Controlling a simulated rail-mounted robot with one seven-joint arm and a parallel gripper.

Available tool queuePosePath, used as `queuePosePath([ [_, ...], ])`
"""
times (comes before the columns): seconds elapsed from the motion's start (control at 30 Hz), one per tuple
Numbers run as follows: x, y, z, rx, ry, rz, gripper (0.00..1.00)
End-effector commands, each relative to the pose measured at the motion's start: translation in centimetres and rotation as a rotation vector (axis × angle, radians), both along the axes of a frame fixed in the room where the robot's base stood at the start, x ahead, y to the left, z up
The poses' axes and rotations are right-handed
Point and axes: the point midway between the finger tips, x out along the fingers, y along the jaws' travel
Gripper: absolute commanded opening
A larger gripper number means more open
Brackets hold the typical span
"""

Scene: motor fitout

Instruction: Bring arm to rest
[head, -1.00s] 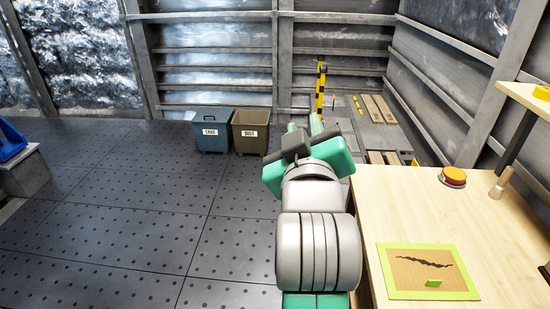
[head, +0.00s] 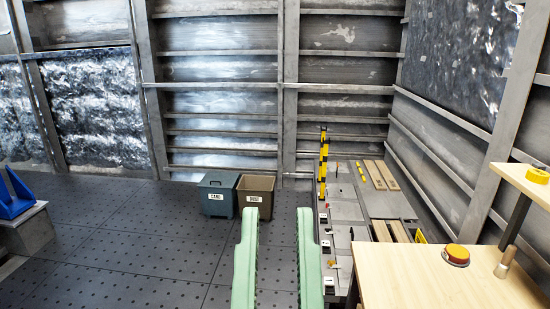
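My gripper (head: 278,213) rises from the bottom middle of the head view. Its two long green fingers stand upright and well apart, with ridged inner faces. Only floor shows between them, so it is open and empty. The rest of my arm is out of the frame.
A wooden table (head: 410,280) with a red-and-yellow button (head: 456,255) and a wooden-handled tool (head: 505,262) is at the lower right. A blue-grey bin (head: 217,195) and a brown bin (head: 256,195) stand by the back wall. The floor (head: 120,240) at left is clear.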

Motion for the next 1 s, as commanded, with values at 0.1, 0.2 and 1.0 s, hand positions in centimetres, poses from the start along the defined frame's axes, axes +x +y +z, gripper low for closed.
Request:
queuePosePath([
  [0.1, 0.0, 0.1, 9.3, 0.001, 0.0, 0.004, 0.25],
  [0.2, 0.0, 0.2, 14.4, 0.001, 0.0, 0.007, 0.25],
  [1.0, 0.0, 0.6, 40.4, 0.008, 0.004, 0.026, 0.25],
])
